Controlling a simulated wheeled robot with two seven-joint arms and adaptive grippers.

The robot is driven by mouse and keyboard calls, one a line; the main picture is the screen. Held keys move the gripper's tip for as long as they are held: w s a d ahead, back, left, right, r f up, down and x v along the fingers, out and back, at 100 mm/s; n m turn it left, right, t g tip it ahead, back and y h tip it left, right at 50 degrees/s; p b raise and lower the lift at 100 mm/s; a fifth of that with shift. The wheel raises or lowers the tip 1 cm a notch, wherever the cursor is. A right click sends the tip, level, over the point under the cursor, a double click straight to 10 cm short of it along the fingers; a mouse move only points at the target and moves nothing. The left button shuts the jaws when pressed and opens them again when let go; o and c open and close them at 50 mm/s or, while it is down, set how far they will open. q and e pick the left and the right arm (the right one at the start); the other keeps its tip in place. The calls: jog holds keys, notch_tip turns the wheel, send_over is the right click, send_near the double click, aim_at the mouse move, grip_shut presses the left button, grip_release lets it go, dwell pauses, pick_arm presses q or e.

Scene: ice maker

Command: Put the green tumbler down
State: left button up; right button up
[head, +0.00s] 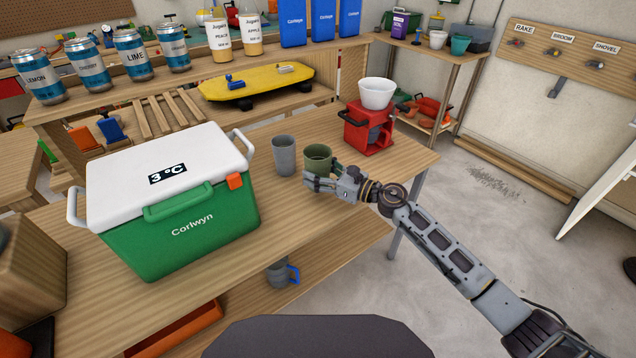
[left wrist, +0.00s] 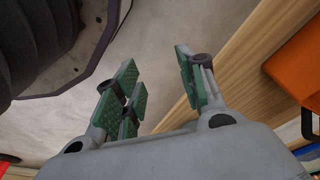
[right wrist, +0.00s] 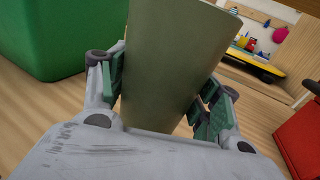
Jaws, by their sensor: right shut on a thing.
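The green tumbler (head: 317,158) is upright near the right end of the wooden table, between a grey tumbler (head: 284,155) and a red machine. My right gripper (head: 319,183) is shut around it from the front. In the right wrist view the tumbler (right wrist: 166,65) fills the space between the green finger pads. Its base is hidden by my gripper, so I cannot tell whether it touches the table. My left gripper (left wrist: 160,90) is open and empty in the left wrist view, and is not in the head view.
A green cooler (head: 180,235) with a white lid stands on the table (head: 300,212) to the left. The red machine (head: 368,130) with a white bowl (head: 377,93) stands right of the tumblers. A grey mug (head: 278,273) with a blue handle is on the shelf below.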

jog(key=shift+f, duration=0.8)
jog(key=shift+f+b, duration=0.4)
jog(key=shift+f, duration=0.85)
pick_arm(q)
jog(key=r, duration=0.2)
jog(key=d+r, duration=0.1)
jog(key=shift+w+r, duration=0.3)
jog(key=shift+r+b, duration=0.2)
jog(key=shift+b, duration=0.1)
pick_arm(e)
jog(key=shift+f, duration=0.1)
